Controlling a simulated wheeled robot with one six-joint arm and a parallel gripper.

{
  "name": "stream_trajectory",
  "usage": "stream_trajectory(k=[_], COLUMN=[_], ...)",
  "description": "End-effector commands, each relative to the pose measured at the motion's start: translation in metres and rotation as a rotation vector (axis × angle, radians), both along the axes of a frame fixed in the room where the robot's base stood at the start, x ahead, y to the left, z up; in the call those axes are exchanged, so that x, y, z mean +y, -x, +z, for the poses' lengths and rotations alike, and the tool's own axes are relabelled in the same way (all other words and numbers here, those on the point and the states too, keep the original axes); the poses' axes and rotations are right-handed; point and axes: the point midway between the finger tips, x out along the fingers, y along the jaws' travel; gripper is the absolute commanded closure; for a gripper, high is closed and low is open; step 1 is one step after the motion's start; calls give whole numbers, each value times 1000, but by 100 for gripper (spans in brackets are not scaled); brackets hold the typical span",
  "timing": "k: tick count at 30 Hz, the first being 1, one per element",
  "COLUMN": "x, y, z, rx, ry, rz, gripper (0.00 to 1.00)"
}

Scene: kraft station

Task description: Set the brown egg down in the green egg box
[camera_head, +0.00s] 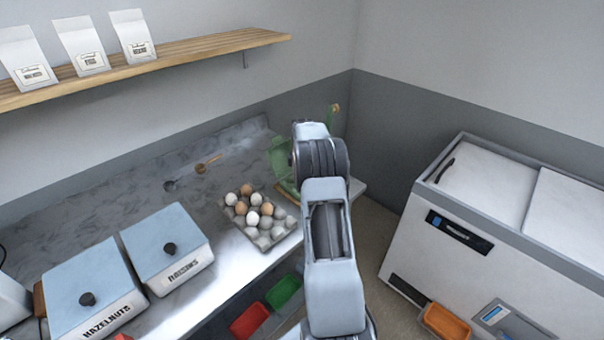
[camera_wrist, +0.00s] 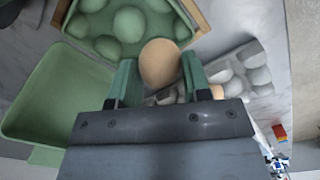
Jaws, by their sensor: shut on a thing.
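The brown egg (camera_wrist: 160,64) is between the two green fingers of my gripper (camera_wrist: 159,80) in the wrist view, and the gripper is shut on it. The green egg box is open. Its cupped half (camera_wrist: 75,24) is at the top of the wrist view, just beyond the egg, and the cups in sight look empty. Its smooth lid (camera_wrist: 45,100) lies to the left. The egg overlaps the near edge of the cups in the picture; its height above them is unclear. In the head view the green egg box (camera_head: 281,155) is partly hidden behind my arm.
A grey egg tray (camera_head: 284,232) with white and brown eggs sits left of my arm on the marble counter (camera_head: 110,200). A wooden edge (camera_wrist: 194,14) borders the box. Blue-lidded bins (camera_head: 165,240) stand at the left. A white chest freezer (camera_head: 480,230) is at the right.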

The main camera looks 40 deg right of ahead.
Motion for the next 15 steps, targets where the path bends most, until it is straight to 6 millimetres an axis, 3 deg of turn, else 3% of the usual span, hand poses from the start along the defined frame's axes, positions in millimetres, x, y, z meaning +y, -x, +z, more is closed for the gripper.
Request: stream_trajectory(k=[15], x=[0], y=[0], z=[-6], rx=[0], ry=[0], rz=[0], gripper=[65])
